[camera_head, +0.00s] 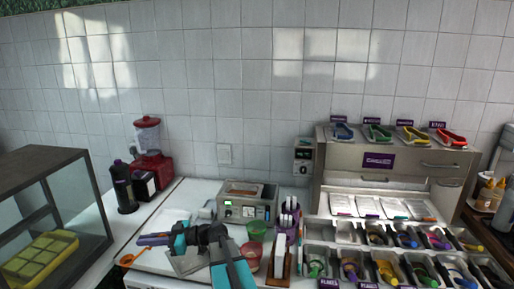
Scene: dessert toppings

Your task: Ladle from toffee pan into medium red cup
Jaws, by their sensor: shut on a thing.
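My gripper (154,240) is at the lower left, over the white counter, with dark purple fingers. It is shut on an orange ladle (127,260), whose round end hangs at the lower left of the fingers. A warmer (241,211) with a green display stands at the counter's back. The brownish content in its top opening (246,191) appears to be the toffee pan. A red translucent cup (250,258) stands right of my arm, below a green cup (256,230). The ladle's content is too small to tell.
A white-and-wood holder (281,255) and a purple container (287,222) stand right of the cups. Topping trays (345,232) with several scoops fill the right. A red blender (150,160) and dark bottle (123,187) stand at the back left. A glass case (55,210) is at far left.

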